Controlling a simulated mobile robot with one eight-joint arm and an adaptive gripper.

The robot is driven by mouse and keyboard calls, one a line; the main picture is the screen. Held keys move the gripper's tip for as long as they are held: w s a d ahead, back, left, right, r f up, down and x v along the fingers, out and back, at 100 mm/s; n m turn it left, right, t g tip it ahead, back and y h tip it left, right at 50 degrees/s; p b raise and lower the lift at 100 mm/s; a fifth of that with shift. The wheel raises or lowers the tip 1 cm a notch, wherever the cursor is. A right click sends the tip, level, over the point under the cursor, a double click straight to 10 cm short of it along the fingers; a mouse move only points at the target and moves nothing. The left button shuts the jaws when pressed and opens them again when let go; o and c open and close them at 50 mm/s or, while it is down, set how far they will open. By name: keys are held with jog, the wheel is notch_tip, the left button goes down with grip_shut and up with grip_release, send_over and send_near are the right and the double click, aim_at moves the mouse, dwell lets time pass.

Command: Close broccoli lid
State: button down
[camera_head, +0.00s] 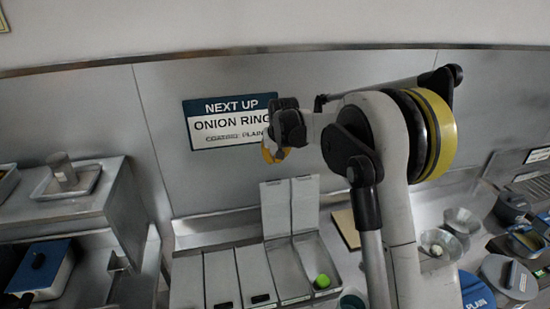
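A row of long metal bins stands on the counter at the lower middle. Two narrow lids stand upright at the back: a left raised lid (275,209) and a right raised lid (305,204). A green piece (322,281), which may be broccoli, shows at the front of the right open bin (312,252). The bin left of it (286,268) is also uncovered. My gripper (270,153) is up in front of the wall sign, above and behind the raised lids, apart from them. Its dark body and a yellow part show; the fingers are too small and turned to read.
Closed lids (221,279) cover the bins to the left. A wall sign (229,121) reads "NEXT UP ONION RING". A shelf unit (75,210) with trays stands at left. Bowls (440,244) and round containers (509,277) crowd the right. My arm hides part of the counter.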

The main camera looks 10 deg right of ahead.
jog(key=s+f+p+x, duration=0.1)
jog(key=p+x, duration=0.1)
jog(key=x, duration=0.7)
jog(key=shift+s+d, duration=0.15)
jog(key=shift+s, duration=0.2)
jog(key=shift+s, duration=0.1)
dwell(0.3)
